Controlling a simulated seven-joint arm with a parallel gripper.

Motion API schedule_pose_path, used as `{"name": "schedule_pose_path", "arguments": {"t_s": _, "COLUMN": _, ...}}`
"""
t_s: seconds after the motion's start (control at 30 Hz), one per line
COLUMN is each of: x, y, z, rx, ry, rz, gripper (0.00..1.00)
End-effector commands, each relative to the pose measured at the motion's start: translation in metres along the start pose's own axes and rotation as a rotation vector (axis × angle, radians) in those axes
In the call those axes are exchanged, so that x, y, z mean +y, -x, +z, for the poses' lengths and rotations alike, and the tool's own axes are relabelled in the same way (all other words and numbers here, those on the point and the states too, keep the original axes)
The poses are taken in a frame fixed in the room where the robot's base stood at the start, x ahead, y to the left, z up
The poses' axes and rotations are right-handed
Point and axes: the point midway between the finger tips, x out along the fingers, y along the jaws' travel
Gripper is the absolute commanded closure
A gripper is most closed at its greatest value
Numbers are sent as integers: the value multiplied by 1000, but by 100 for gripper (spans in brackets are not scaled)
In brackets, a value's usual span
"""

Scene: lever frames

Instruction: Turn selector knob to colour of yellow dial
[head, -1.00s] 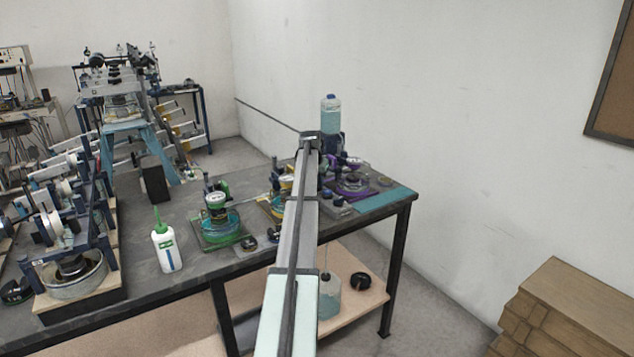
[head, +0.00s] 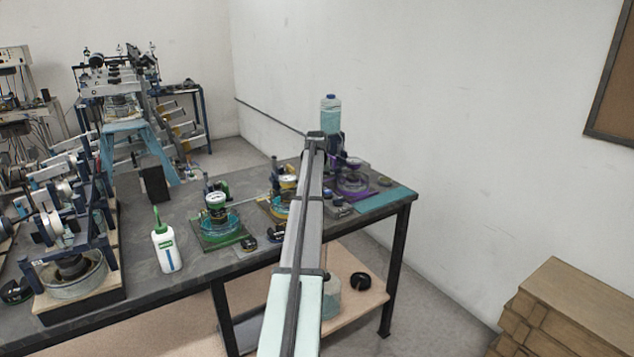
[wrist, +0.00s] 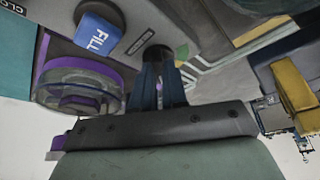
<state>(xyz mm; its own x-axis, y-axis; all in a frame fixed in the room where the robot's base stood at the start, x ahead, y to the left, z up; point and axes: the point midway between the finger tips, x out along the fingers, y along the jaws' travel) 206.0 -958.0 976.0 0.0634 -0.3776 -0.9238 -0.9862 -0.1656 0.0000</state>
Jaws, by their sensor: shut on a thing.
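In the wrist view my gripper (wrist: 160,88) has its dark blue fingers closed around a dark round knob (wrist: 157,52) on a grey panel (wrist: 150,17). The panel carries a label beside the knob, too small to read surely. A blue knob marked "FILL" (wrist: 97,32) is to the left, apart from the fingers. In the head view my arm hides the gripper and the held knob. A yellow-topped dial unit (head: 288,182) stands just left of my arm. Its dial reading is too small to tell.
A purple-based unit (head: 352,182) is right of my arm, and its purple ring (wrist: 60,72) shows at left in the wrist view. A green-based unit (head: 222,228) and a white bottle (head: 166,248) stand left. A clear blue bottle (head: 331,112) stands behind.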

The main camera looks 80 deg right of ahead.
Motion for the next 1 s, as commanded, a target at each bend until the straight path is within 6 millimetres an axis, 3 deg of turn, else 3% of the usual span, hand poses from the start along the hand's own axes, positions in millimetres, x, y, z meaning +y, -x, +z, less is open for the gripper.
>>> {"name": "schedule_pose_path", "arguments": {"t_s": 0.5, "x": 3, "y": 0, "z": -1, "rx": 0, "ry": 398, "rz": -167, "gripper": 100}}
{"name": "schedule_pose_path", "arguments": {"t_s": 1.0, "x": 3, "y": 0, "z": -1, "rx": 0, "ry": 566, "rz": -235, "gripper": 100}}
